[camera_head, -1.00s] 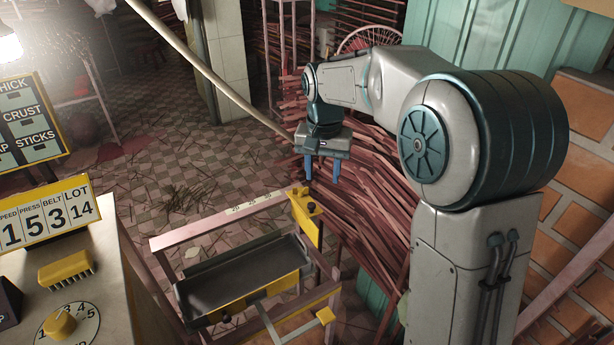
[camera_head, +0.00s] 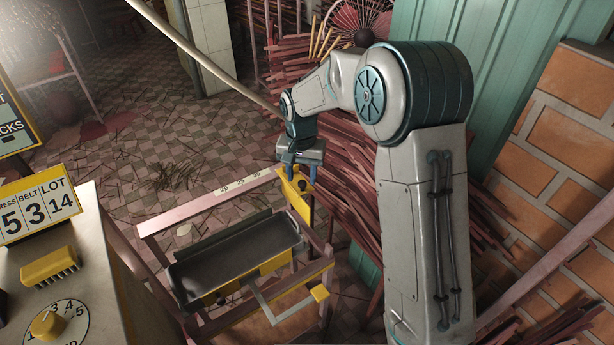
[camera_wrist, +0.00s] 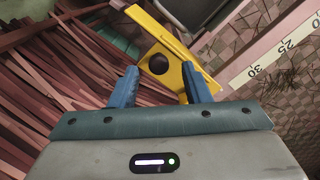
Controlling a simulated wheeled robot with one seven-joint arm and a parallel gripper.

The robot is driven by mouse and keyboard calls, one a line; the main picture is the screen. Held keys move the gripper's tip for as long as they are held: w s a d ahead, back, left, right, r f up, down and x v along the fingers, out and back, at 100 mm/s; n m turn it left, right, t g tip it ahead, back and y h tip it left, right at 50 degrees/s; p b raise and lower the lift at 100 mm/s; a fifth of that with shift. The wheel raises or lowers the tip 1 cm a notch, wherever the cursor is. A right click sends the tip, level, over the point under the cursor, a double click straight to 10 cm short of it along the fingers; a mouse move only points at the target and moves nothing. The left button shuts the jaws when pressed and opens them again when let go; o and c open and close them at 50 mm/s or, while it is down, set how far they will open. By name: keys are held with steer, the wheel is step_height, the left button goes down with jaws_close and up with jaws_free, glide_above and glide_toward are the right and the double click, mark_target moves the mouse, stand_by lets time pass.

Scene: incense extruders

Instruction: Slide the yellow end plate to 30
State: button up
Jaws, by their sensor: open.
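The yellow end plate (camera_head: 297,204) stands at the right end of the pink rail with a printed scale (camera_head: 240,184), past the 30 mark. A dark round knob (camera_head: 305,186) sits on it. My gripper (camera_head: 299,176) is just above and behind the plate, fingers pointing down, open and empty. In the wrist view, the plate (camera_wrist: 167,33) lies ahead of my gripper (camera_wrist: 160,72), and its dark knob (camera_wrist: 157,64) shows between the two blue fingertips. The right fingertip overlaps the plate's edge; I cannot tell whether it touches. The 25 and 30 marks show at the right (camera_wrist: 270,58).
A dark tray (camera_head: 235,255) lies inside the pink frame. Bundles of reddish sticks (camera_head: 345,190) stand close behind my gripper. A yellow-trimmed console (camera_head: 70,300) is at left.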

steer(key=shift+f, duration=0.8)
jaws_close()
